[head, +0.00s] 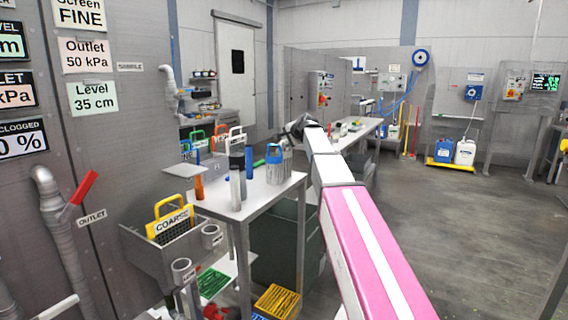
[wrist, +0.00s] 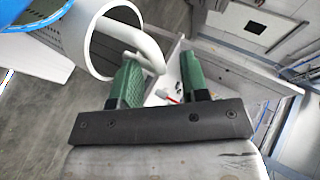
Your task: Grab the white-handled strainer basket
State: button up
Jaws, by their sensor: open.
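In the head view, a strainer basket with a white handle (head: 236,131) stands among other baskets at the back of the near table. Its lower part is partly hidden by things in front. My gripper (head: 297,127) is beyond the table's right back corner, small and dark, to the right of that basket. In the wrist view my gripper (wrist: 160,74) is open, its two green fingers apart. A thick white curved tube (wrist: 139,45) reaches close to the left finger; I cannot tell whether it touches or which object it belongs to. Nothing is clearly held.
The near table (head: 257,195) also carries a blue-handled container (head: 273,169) and upright cylinders. A yellow-handled COARSE basket (head: 168,220) sits in the metal sink at left. A yellow crate (head: 278,301) is on the floor below. Open floor lies at right.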

grip_shut()
